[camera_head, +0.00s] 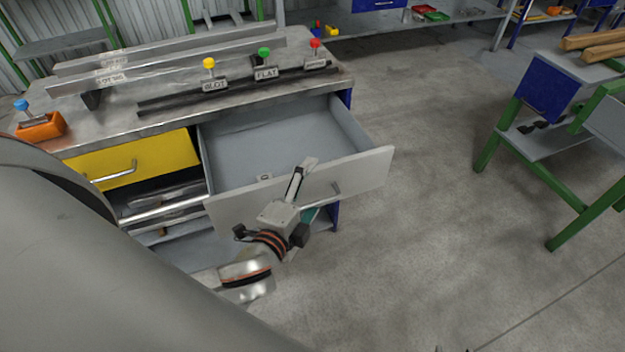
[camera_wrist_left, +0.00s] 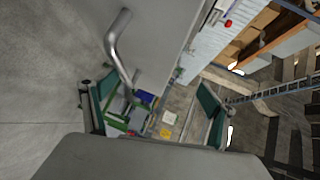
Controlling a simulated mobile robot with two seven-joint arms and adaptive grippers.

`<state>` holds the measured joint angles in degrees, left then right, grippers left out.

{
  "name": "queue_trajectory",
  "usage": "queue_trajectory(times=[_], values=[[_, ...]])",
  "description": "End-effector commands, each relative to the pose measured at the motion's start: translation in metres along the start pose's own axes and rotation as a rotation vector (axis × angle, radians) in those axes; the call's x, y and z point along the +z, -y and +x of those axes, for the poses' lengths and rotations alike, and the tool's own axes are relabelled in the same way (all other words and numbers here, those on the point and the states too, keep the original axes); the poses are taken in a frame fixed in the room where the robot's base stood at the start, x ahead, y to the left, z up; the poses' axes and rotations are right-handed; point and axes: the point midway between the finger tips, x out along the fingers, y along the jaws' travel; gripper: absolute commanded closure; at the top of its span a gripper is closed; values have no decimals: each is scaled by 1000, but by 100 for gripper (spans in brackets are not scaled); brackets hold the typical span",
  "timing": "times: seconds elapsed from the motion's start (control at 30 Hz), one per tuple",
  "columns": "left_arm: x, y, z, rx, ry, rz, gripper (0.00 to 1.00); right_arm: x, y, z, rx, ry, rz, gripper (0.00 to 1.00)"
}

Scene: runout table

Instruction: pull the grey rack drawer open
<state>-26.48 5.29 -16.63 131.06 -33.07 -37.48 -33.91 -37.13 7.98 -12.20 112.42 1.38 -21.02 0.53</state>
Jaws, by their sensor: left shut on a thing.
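My left gripper (camera_head: 297,190) is at the front panel, shut on the handle; the exact contact is hard to make out. In the left wrist view the bent metal handle (camera_wrist_left: 113,45) runs down beside one teal-padded finger of my left gripper (camera_wrist_left: 150,110).
A yellow drawer (camera_head: 130,160) is left of the grey one, above open shelves. The bench top (camera_head: 170,108) carries metal bars, labelled blocks with coloured knobs and an orange block (camera_head: 40,127). A green-framed table (camera_head: 545,150) stands at right. Concrete floor between is clear.

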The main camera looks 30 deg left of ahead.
Motion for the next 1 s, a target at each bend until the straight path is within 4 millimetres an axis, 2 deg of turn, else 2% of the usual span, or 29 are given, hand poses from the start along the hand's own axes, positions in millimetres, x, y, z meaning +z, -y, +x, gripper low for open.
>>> queue_trajectory(times=[0.03,0.23,0.27,0.33,0.37,1.0], values=[[-1,21,-5,-38,-4,-2,32,-2,0,-1,0,-2,0,60],[-1,20,-17,-37,-3,-2,33,-3,0,-1,0,-2,0,60],[0,19,-19,-37,-2,-1,41,-3,0,0,0,-2,0,60],[0,17,-24,-34,-2,-2,73,-2,0,0,0,-2,0,60],[0,16,-26,-33,-3,-2,75,-1,0,0,0,-1,0,60],[0,5,-67,-19,-2,-3,75,10,2,3,-2,8,1,60]])
